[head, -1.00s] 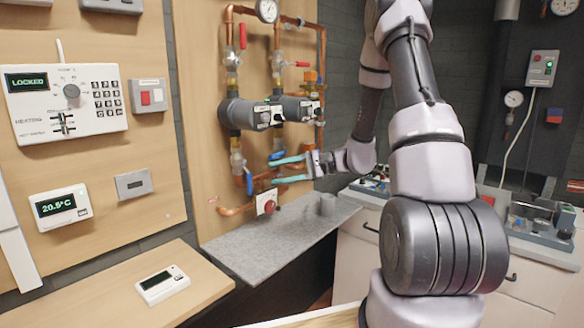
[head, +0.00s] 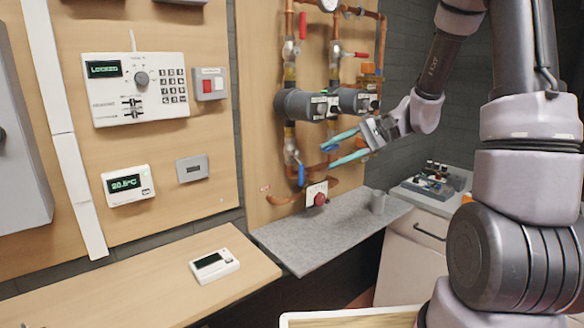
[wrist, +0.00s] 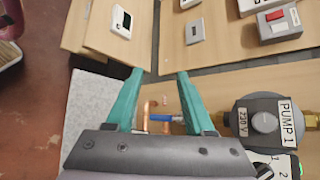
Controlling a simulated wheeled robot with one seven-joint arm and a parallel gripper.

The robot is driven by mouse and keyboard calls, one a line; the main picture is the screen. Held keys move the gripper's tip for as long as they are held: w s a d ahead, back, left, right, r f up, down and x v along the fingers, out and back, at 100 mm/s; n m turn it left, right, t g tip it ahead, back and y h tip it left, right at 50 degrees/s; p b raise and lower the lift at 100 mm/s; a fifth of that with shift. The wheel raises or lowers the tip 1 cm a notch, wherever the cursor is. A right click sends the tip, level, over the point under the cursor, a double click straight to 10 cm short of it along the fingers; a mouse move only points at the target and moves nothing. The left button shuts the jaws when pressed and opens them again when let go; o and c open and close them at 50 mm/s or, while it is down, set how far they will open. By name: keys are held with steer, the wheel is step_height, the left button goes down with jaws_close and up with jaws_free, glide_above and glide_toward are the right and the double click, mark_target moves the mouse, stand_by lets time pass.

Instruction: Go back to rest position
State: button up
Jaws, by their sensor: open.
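My gripper (head: 342,151) is open and empty, its two teal fingers pointing left in the head view. It is in front of the copper pipework and below the grey pumps (head: 301,104). In the wrist view the open fingers (wrist: 157,88) stand apart with nothing between their tips. A blue valve handle (wrist: 166,118) shows behind the gap between them. The pump labelled PUMP 1 (wrist: 264,121) is to the right of the fingers in the wrist view. I cannot tell whether a finger touches the pipework.
A grey shelf (head: 310,240) with a small grey cylinder (head: 377,202) lies below the gripper. A red button (head: 319,199) sits at the pipe panel's foot. The control panel reading LOCKED (head: 136,88) and the 20.5°C thermostat (head: 128,186) hang left. A white device (head: 214,266) lies on the wooden bench.

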steer(key=s+d+r+n+t+h, duration=0.1)
steer(key=s+d+r+t+h, duration=0.2)
steer(key=s+d+r+h, duration=0.2)
steer(key=s+d+r+n+t+h, duration=0.1)
steer(key=s+d+r+t+h, duration=0.2)
steer(key=s+d+r+h, duration=0.2)
steer(key=s+r, duration=0.3)
steer(key=s, duration=0.3)
steer(key=shift+d+r+n+h, duration=0.15)
steer(key=shift+n+h, duration=0.25)
